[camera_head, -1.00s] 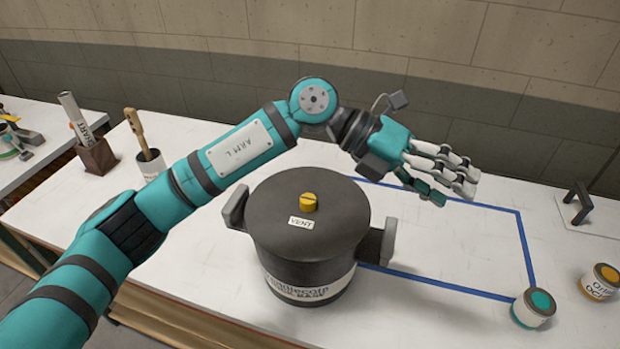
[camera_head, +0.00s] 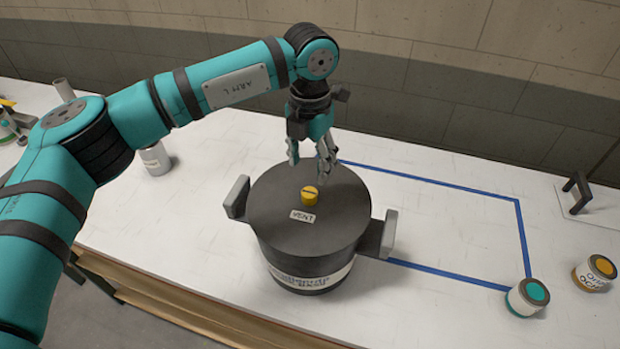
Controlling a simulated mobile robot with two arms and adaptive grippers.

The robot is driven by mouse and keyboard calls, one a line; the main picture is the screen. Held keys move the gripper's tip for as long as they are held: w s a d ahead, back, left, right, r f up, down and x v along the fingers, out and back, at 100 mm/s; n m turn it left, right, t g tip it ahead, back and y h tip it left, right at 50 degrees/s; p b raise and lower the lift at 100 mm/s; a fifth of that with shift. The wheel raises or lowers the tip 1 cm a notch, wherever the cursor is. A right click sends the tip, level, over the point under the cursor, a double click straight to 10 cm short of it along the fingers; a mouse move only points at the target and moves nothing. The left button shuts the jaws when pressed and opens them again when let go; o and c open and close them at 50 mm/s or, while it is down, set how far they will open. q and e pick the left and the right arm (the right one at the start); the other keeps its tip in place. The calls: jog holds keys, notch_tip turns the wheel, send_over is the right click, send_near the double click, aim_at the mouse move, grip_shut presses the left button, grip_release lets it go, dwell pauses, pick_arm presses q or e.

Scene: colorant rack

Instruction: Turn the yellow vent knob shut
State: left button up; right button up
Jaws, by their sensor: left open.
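The yellow vent knob (camera_head: 309,196) sits on the lid of a dark grey pot (camera_head: 275,212), just behind a white label reading VENT (camera_head: 302,216). A dark slot crosses the knob's top. My left gripper (camera_head: 311,165) points down, open and empty, above the rear part of the lid. Its fingertips are just behind the knob in the picture and look apart from it. My right gripper is not in view.
The pot has a grey handle at each side, the right one (camera_head: 389,234) near a blue tape outline (camera_head: 450,274). A teal paint can (camera_head: 527,297) and an orange one (camera_head: 594,272) stand at the right. A pale container (camera_head: 155,159) stands at the left.

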aim_at(310, 191)
pick_arm(q)
notch_tip(310, 191, down, 6)
jog(key=shift+r+p, duration=0.1)
jog(key=shift+p, duration=1)
jog(key=shift+f, duration=0.85)
